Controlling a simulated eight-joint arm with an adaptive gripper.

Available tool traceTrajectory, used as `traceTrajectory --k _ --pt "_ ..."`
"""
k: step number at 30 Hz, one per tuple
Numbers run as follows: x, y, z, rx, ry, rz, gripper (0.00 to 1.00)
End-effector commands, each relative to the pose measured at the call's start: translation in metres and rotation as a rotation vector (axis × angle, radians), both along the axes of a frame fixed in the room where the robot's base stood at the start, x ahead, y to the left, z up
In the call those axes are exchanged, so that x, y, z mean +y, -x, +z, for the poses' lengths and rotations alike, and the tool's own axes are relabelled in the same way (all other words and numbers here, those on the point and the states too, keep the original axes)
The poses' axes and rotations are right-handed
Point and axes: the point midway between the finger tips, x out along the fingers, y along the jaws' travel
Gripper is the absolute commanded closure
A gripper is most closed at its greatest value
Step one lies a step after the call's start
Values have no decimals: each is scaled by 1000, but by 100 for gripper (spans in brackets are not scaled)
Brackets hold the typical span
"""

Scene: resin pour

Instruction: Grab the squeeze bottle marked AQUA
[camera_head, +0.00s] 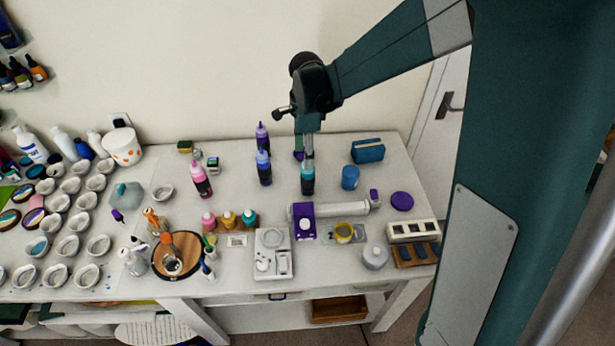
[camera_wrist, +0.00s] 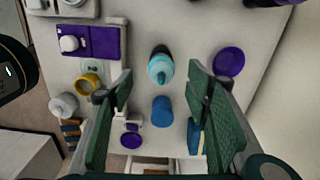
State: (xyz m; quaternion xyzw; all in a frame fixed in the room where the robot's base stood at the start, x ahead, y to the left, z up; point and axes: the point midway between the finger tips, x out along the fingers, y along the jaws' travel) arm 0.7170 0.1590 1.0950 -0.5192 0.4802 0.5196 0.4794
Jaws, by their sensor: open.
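A teal squeeze bottle (camera_head: 307,181) stands upright on the white table, right of the other squeeze bottles. It also shows in the wrist view (camera_wrist: 160,70), nozzle toward the camera. Its lettering is too small to read; its colour fits AQUA. My gripper (camera_head: 308,154) points down just above and behind this bottle's top. In the wrist view my gripper (camera_wrist: 158,82) is open, with a green finger on each side and nothing held; the bottle appears between the fingertips. A blue-violet bottle (camera_head: 264,170), a dark purple bottle (camera_head: 262,138) and a pink bottle (camera_head: 201,182) stand to the left.
A blue jar (camera_head: 350,177) stands close right of the teal bottle, with a blue box (camera_head: 367,151) behind it. A white roll (camera_head: 340,208) and a purple device (camera_head: 303,228) lie in front. A purple disc (camera_wrist: 228,62) lies behind the bottle.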

Motion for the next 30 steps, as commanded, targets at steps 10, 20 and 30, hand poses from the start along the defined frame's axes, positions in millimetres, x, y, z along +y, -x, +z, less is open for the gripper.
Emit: traceTrajectory --k 10,20,30 --pt "-1 0 -59 -1 0 1 52" --pt "-1 0 -65 -1 0 1 52" --pt "-1 0 -74 -1 0 2 52"
